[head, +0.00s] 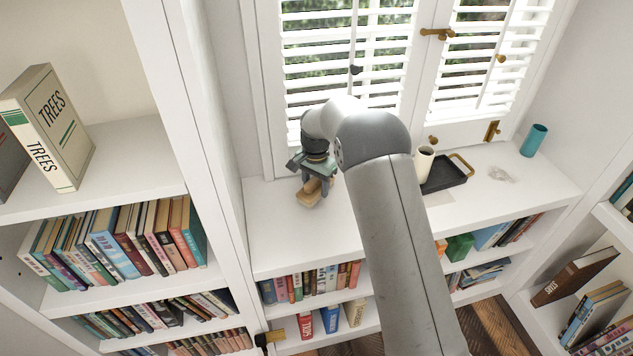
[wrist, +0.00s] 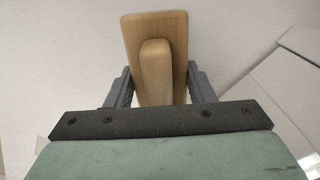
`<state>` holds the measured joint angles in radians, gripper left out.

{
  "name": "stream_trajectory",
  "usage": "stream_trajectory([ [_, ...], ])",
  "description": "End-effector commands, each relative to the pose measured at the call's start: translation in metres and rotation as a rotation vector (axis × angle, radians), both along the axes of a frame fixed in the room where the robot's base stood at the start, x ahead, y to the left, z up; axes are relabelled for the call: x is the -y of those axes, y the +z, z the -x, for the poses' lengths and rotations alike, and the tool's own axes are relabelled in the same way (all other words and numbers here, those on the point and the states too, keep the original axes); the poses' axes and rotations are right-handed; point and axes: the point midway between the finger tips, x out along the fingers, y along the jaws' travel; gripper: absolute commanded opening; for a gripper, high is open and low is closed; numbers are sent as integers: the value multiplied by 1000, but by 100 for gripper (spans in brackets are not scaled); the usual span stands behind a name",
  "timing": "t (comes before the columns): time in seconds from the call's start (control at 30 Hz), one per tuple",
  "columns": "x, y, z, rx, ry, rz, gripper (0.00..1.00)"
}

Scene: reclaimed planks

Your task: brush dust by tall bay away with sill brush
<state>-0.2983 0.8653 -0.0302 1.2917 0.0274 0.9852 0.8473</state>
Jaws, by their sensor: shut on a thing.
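My gripper (head: 316,183) is over the left part of the white sill (head: 280,240), below the left shutter. It is shut on the wooden sill brush (head: 309,195). In the wrist view the brush (wrist: 130,38) shows as a pale wood block with a raised grip between the two grey fingers. Its bristles are hidden, and I cannot tell whether it touches the sill. A pale grey patch that looks like dust (head: 501,174) lies on the right part of the sill, between the black tray and the teal cup. No dust shows clearly near the brush.
A black tray (head: 443,174) with a brass handle, a cream cup (head: 424,163) and a teal cup (head: 534,140) stand on the sill's right half. A tall bookcase (head: 222,200) borders the left end, shelves the right. My arm hides the sill's middle; its front left is clear.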

Motion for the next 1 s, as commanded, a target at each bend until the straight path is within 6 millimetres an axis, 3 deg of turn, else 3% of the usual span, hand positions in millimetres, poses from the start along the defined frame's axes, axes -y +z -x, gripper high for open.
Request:
stream_trajectory([
  [0.17,-2,-24,1,-1,3,0,28],
  [0.27,-1,-23,10,-1,5,-1,20],
  [0.63,-1,-26,43,-2,20,-1,20],
  [1.0,-4,-22,5,0,7,0,20],
])
